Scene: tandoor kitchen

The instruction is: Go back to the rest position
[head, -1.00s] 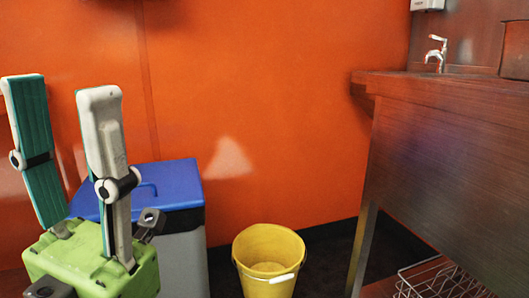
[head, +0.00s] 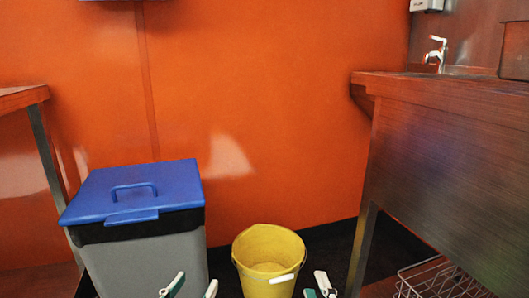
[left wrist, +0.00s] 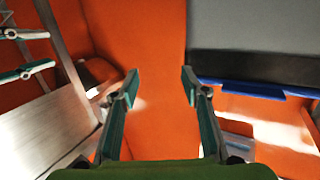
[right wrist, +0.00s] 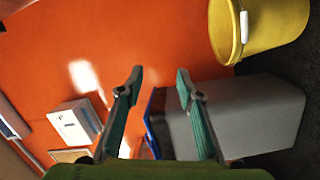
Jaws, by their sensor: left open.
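Only the fingertips of my left gripper (head: 192,287) show at the bottom edge of the head view, in front of the bin. Its two fingers stand wide apart with nothing between them in the left wrist view (left wrist: 160,88). My right gripper (head: 318,287) shows its tips at the bottom edge, just right of the yellow bucket in the picture. Its fingers are apart and empty in the right wrist view (right wrist: 158,86). The rest of both arms is out of the head view.
A grey bin with a blue lid (head: 130,190) stands at the left by the orange wall. A yellow bucket (head: 268,255) stands on the dark floor beside it. A metal sink counter (head: 455,150) is at the right, with a wire rack (head: 440,284) below. A table edge (head: 22,98) is at far left.

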